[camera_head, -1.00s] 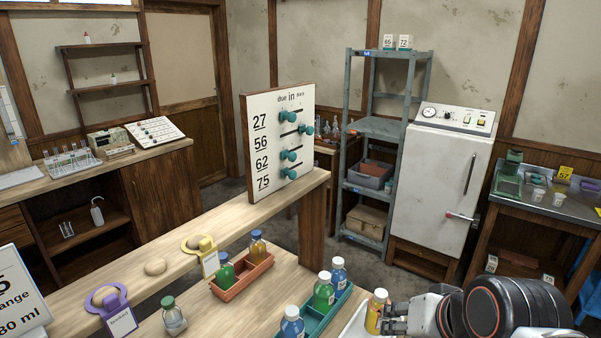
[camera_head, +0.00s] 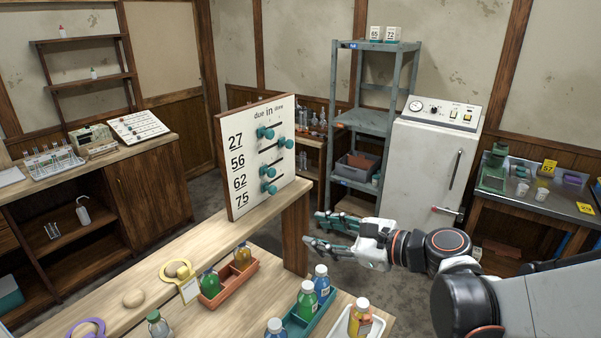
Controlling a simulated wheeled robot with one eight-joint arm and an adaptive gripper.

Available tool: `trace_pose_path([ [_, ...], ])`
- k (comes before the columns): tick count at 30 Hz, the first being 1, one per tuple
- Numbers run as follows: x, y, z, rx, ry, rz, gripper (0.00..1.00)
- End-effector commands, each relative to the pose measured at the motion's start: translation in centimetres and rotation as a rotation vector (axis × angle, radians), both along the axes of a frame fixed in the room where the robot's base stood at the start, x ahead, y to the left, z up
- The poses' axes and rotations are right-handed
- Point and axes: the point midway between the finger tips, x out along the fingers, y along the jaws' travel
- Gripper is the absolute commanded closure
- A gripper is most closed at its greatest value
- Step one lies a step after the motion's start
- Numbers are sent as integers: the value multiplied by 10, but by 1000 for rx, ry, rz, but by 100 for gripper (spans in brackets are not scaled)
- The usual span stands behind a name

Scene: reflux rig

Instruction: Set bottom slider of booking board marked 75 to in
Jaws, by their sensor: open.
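The white booking board (camera_head: 262,155) stands upright on the counter, with rows 27, 56, 62 and 75 under "due in done". Its bottom slider (camera_head: 269,187), a teal knob in row 75, sits toward the left of its slot, with slot showing to its right. The knobs of rows 27 and 62 stand similarly left; the row 56 knob (camera_head: 286,142) is farther right. My gripper (camera_head: 312,229) is open and empty, fingers pointing left, to the right of and lower in the picture than the board, apart from it.
The counter (camera_head: 215,250) ends just right of the board. In front are an orange tray (camera_head: 232,284) and a teal tray (camera_head: 300,327) with bottles. A grey shelf (camera_head: 367,122) and white cabinet (camera_head: 428,172) stand behind my arm.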

Motion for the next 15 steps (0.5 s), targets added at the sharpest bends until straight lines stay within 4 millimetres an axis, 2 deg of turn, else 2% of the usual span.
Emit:
trace_pose_path([
  [3, 14, 5, 14, 189, 100, -18, 60],
  [7, 22, 6, 24, 346, 185, -25, 60],
  [15, 29, 10, 29, 456, 249, -21, 60],
])
